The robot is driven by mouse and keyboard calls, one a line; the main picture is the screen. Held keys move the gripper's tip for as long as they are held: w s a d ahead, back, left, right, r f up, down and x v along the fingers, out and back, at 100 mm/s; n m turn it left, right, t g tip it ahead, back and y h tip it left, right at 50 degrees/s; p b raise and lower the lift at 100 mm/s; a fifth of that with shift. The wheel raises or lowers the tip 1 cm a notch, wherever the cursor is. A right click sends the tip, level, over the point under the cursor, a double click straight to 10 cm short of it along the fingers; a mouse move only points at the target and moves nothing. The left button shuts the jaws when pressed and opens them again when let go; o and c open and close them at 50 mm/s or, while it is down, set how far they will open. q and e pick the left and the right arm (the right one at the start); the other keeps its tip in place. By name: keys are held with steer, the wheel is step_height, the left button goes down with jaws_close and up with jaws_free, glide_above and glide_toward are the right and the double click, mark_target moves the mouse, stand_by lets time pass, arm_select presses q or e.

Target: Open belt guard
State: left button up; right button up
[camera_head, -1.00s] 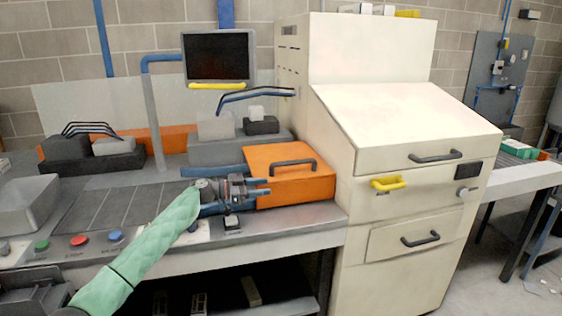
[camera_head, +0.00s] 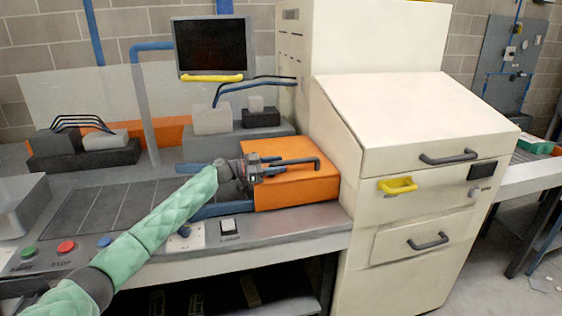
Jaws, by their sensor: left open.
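The orange belt guard (camera_head: 300,186) is a box-shaped cover on the grey bench, against the cream machine's left side. It looks closed. Its dark bar handle (camera_head: 306,162) stands on its top. My left gripper (camera_head: 272,168) is open at the guard's left top edge, close to the left end of the handle. I cannot tell whether a finger touches the handle or the guard. The gripper hides the guard's left corner. My right gripper is not in view.
The cream machine (camera_head: 410,125) with handled doors stands right of the guard. A monitor (camera_head: 211,48) hangs behind the bench. Start and stop buttons (camera_head: 66,247) line the bench's front left. Grey blocks (camera_head: 212,119) stand behind the guard.

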arm_select(q)
steer(key=shift+x, duration=0.85)
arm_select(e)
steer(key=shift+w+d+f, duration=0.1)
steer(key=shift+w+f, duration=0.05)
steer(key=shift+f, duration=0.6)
arm_select(q)
steer(key=shift+s+r, duration=0.1)
jaws_close()
